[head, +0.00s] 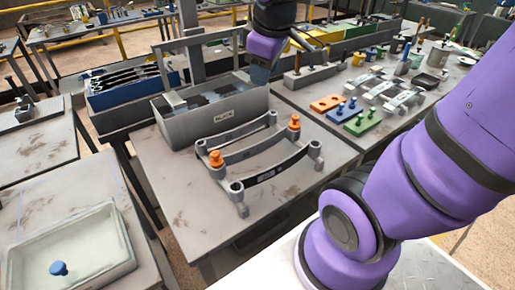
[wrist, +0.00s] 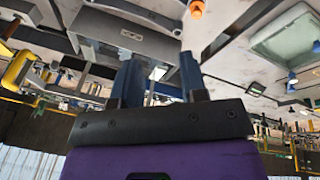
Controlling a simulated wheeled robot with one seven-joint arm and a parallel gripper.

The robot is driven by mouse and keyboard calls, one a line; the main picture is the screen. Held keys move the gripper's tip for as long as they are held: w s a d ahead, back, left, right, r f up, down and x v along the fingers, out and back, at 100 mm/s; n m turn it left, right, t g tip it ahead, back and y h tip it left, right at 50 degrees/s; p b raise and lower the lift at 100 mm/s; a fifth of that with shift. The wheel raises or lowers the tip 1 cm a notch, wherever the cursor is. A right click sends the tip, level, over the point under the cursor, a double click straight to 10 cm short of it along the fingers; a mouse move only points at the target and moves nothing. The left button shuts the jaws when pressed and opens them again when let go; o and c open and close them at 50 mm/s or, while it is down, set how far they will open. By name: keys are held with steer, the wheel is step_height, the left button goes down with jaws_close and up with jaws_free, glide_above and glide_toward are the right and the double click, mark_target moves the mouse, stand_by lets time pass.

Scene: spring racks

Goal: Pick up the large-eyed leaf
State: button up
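A grey stand (head: 240,209) on the near table holds curved bars. Its front bar (head: 275,170) is dark with a pale label and has round sockets at its ends. Orange knobs stand on two posts. I cannot tell whether one of these bars is the large-eyed leaf. Black leaf-like strips (head: 130,76) lie in a blue bin at the left, their eyes too small to compare. My gripper (head: 262,76) is over the back right of the grey bin. In the wrist view my gripper (wrist: 160,62) has its two blue fingers apart, with nothing seen between them.
The grey labelled bin (head: 222,122) stands behind the stand; its contents are unclear. To the right are orange, blue and green peg plates (head: 345,110) and metal brackets (head: 390,92). A pale tray (head: 105,262) with a blue knob is at lower left. The near table's front left is bare.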

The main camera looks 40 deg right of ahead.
steer(key=w+d+f+n+g, duration=0.25)
steer(key=w+f+n, duration=0.4)
steer(key=f, duration=0.35)
steer(key=n, duration=0.4)
glide_above(258, 153)
steer(key=shift+g+y, duration=0.4)
steer(key=shift+g, duration=0.05)
steer(key=f, duration=1.1)
steer(key=shift+w+d+f, duration=0.2)
steer(key=shift+w+f, duration=0.05)
steer(key=shift+w, duration=0.05)
steer(key=shift+f+n, duration=0.35)
steer(key=shift+f, duration=0.35)
steer(key=shift+s+f, duration=0.1)
steer(key=shift+f, duration=4.9)
jaws_close()
